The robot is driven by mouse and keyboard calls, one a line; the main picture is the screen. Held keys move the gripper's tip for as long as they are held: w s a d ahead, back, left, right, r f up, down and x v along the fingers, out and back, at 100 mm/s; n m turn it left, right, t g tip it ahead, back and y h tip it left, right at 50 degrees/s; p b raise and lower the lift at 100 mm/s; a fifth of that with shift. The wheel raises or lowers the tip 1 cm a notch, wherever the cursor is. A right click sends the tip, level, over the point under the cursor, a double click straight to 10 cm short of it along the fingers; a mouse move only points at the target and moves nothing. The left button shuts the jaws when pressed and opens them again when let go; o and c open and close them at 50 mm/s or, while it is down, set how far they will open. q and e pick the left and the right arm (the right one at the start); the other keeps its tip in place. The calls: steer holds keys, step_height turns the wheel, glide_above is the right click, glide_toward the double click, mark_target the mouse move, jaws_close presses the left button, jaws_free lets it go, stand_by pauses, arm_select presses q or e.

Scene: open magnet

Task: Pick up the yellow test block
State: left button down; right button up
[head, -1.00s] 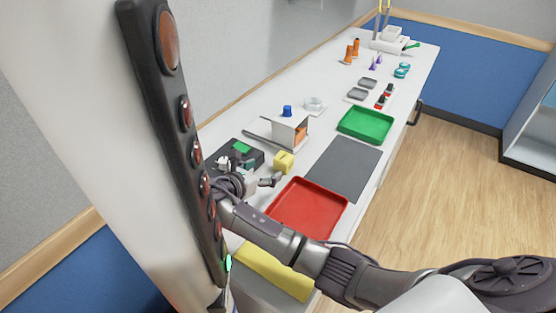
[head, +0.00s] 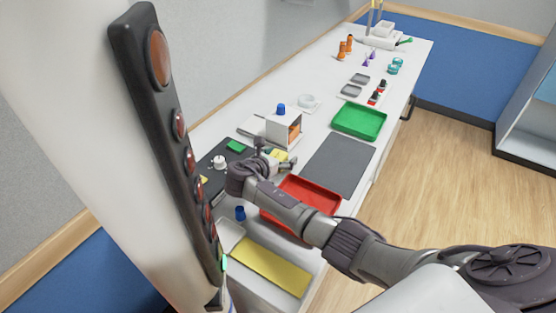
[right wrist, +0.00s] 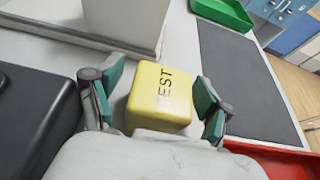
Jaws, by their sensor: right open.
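The yellow test block (right wrist: 160,95) stands on the white bench, with the dark letters "TEST" on its top. In the right wrist view it lies between the two teal-padded fingers of my right gripper (right wrist: 158,103). The fingers are open, with a gap showing at least on the right side of the block. In the head view the right gripper (head: 275,160) hides much of the yellow block (head: 280,155). The left gripper does not show.
A white box (head: 284,126) stands just behind the block. A black device (head: 215,180) lies to the left, and a red tray (head: 312,192) is close on the right. A grey mat (head: 338,164) is bare, and a green tray (head: 360,121) lies beyond it.

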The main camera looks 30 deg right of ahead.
steer(key=c, duration=1.3)
steer(key=shift+r, duration=0.1)
